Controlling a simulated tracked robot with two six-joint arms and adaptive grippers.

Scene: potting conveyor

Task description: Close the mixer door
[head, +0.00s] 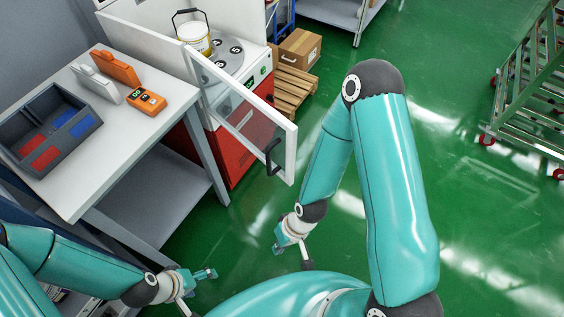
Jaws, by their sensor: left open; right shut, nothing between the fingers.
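The mixer door (239,113) is a white-framed clear panel with a dark handle (272,157). It stands open, swung out from the red and white mixer (236,160) toward me. Inside, a white bucket (194,39) with a raised handle stands on the grey numbered turntable (232,62). My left gripper (205,274) is open and empty at the lower left, below the table edge. My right gripper (306,262) is shut and empty, below and right of the door handle and apart from it. My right forearm hangs just right of the door.
A white table (110,158) at left holds a grey divided tray (84,131), an orange meter (147,101) and grey and orange cases. A cardboard box (299,48) and pallet (291,92) stand behind the mixer. Green floor at right is clear up to a rack (528,95).

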